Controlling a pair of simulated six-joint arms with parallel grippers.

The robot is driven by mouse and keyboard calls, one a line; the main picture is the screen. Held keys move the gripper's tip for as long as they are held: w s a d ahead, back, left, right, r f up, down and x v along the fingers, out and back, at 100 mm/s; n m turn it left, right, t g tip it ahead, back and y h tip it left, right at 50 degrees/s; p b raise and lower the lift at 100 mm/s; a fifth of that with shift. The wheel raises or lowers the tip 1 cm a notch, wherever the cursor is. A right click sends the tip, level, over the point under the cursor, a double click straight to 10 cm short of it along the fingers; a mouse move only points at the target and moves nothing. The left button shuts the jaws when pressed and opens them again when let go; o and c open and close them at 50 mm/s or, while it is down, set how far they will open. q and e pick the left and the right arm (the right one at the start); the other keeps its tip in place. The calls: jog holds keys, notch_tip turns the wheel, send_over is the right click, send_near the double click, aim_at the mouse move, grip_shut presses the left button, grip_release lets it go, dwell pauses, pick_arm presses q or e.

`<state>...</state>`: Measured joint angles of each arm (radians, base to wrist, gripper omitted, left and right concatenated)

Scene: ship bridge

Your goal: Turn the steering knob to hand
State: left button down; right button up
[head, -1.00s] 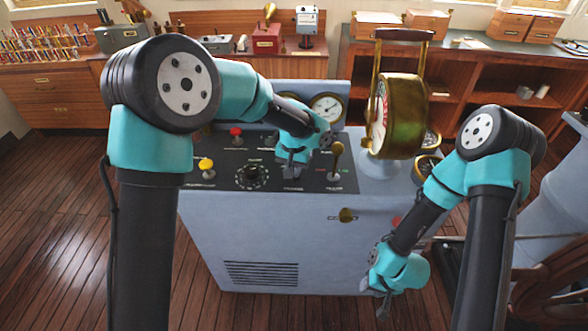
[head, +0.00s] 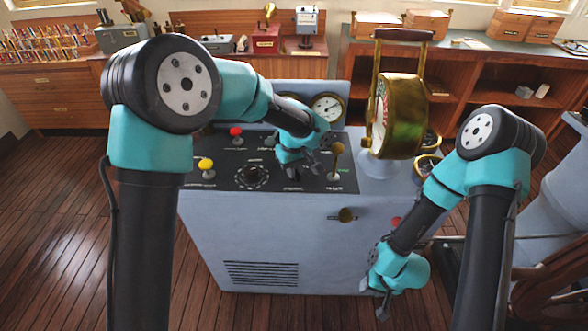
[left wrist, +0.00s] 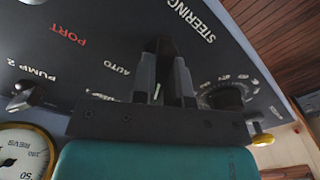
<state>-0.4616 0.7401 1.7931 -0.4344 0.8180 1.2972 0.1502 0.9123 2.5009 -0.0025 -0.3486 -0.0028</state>
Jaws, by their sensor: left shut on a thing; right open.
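My left gripper (head: 294,172) is over the sloped control panel (head: 226,180) of the grey console. In the left wrist view, its two dark fingers (left wrist: 167,85) are closed around the steering knob. A short white mark shows between them; the knob itself is mostly hidden. The word STEERING (left wrist: 190,20) is printed beyond the fingertips and AUTO (left wrist: 117,68) to the left of them. The HAND label cannot be seen. My right gripper (head: 382,302) hangs low in front of the console's right side, open and empty.
A black dial knob (head: 252,176) with a ring of numbers sits left of the gripper. A brass-topped lever (head: 337,150) stands close on its right. Yellow (head: 206,164) and red (head: 236,132) knobs are further left. A brass telegraph (head: 400,115) rises at the right.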

dwell(0.3)
pick_arm(q)
jog(key=c, duration=1.1)
grip_release()
jog(key=shift+c, duration=0.2)
jog(key=shift+r, duration=0.15)
notch_tip(320, 180, up, 17)
